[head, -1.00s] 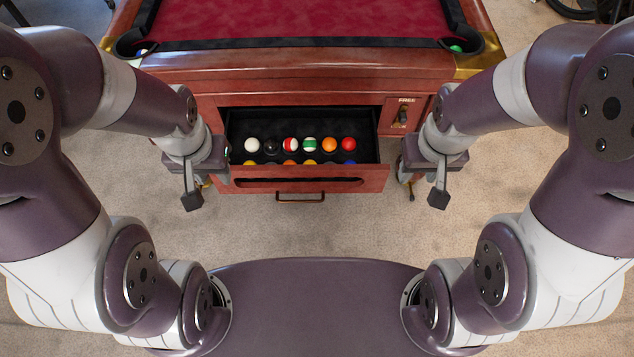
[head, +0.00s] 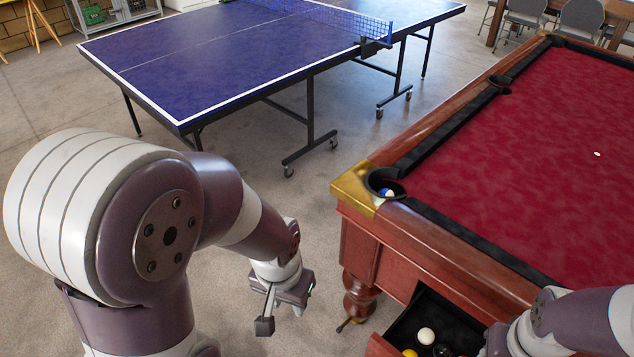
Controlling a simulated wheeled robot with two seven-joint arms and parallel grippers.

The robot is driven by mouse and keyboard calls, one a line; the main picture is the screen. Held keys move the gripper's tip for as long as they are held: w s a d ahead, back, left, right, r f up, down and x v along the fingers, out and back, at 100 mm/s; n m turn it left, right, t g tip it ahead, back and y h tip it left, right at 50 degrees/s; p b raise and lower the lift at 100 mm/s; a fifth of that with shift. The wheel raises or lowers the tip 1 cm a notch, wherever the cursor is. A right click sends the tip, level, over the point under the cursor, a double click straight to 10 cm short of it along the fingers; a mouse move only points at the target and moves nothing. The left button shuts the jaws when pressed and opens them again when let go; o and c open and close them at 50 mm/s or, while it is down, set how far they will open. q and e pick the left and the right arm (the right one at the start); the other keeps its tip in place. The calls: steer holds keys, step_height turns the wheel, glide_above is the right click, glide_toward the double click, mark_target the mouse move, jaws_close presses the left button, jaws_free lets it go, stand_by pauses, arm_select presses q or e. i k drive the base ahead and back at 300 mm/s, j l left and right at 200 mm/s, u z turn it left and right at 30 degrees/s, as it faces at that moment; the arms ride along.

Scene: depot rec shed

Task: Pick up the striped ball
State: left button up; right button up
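A ball with blue and white on it, seemingly striped (head: 388,192), sits in the near-left corner pocket of the red pool table (head: 540,150). The pocket rim hides part of it. My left gripper (head: 282,316) hangs over the floor, left of the table and apart from it. Its two fingers are spread with nothing between them. My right arm crosses the bottom right corner over the open drawer; its gripper is mostly cut off by the frame, so its fingers cannot be judged.
The open drawer (head: 403,331) below the table holds a white ball (head: 425,335), a dark ball (head: 441,350) and a yellow ball (head: 409,353). A blue table-tennis table (head: 230,60) stands behind at left. Grey chairs (head: 525,18) are far right. Floor is clear between the tables.

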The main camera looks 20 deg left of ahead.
mark_target(387, 192)
steer(key=i+u, duration=0.2)
steer(key=k+l+z, duration=0.1)
steer(key=k+z, duration=0.35)
steer(key=k, duration=0.3)
steer(key=i+j+z, duration=0.15)
steer(key=z, duration=0.3)
steer(key=i+j+z, duration=0.1)
steer(key=j+z, duration=0.35)
steer(key=i+j+z, duration=0.1)
steer(key=z, duration=0.35)
steer(key=j+z, duration=0.85)
steer(key=k+j, duration=0.1)
steer(key=j, duration=0.4)
steer(key=k+j, duration=0.1)
steer(key=j, duration=0.4)
steer(key=k+j, duration=0.1)
steer(key=j, duration=0.45)
steer(key=k+j, duration=0.1)
steer(key=j, duration=0.4)
